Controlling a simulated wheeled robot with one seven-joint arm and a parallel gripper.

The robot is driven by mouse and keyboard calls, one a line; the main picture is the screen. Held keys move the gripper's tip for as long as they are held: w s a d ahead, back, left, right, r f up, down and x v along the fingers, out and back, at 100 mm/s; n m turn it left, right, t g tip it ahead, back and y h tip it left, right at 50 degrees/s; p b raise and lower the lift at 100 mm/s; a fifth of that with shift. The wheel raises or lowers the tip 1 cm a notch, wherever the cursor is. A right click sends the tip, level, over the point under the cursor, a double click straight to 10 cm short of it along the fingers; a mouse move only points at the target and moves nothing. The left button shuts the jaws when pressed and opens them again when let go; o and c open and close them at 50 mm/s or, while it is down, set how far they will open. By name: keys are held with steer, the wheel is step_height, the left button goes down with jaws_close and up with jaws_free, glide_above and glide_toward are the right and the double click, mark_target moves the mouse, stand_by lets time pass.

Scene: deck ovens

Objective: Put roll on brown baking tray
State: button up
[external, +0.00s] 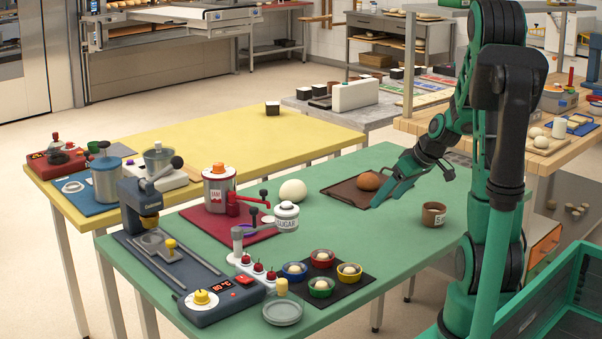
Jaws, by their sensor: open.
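A round brown roll (370,181) sits on the brown baking tray (345,189), near the tray's right side. The tray lies on the far right part of the green table. My gripper (384,191) is open and low over the right edge of the tray, just right of the roll. It hides the tray's right end and part of the roll's right side. I cannot tell whether a finger touches the roll.
A white dough ball (292,190) lies left of the tray. A brown pot (433,213) stands to the right. Several small bowls sit on a black mat (343,291) in front. The green table (365,240) is clear between the tray and the bowls.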

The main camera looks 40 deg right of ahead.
steer(key=s+a+r+m+g, duration=0.2)
steer(key=s+a, duration=0.1)
steer(key=s, duration=0.6)
steer(key=s+a+r+m+g, duration=0.2)
steer(key=s+a, duration=0.1)
steer(key=s, duration=0.6)
steer(key=s+a+r+m+g+h, duration=0.1)
steer(key=s+a+r+m+g, duration=0.1)
steer(key=s, duration=0.7)
steer(key=shift+a+r+m+g, duration=0.2)
steer(key=shift+a+m+g, duration=0.2)
steer(key=shift+a, duration=0.15)
